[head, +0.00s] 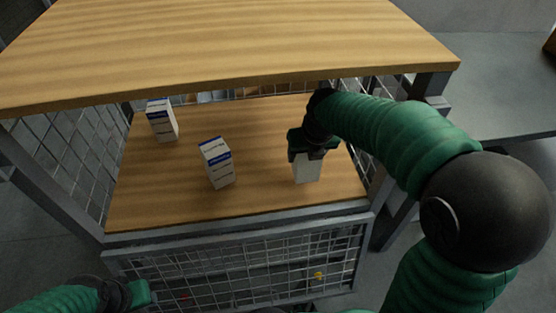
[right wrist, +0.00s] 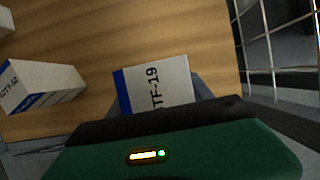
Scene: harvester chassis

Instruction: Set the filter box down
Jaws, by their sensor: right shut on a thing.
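My right gripper (head: 308,152) is over the right part of the wooden shelf (head: 265,115) and is shut on a white filter box (head: 307,172). The held box looks upright and its lower end is at or just above the shelf; I cannot tell if it touches.
Two more white and blue boxes stand on the shelf, one in the middle (head: 217,163) and one at the back left (head: 162,120). A wooden top (head: 220,40) overhangs the shelf. Wire mesh panels (head: 240,270) surround it. Bare shelf lies between the middle and held boxes.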

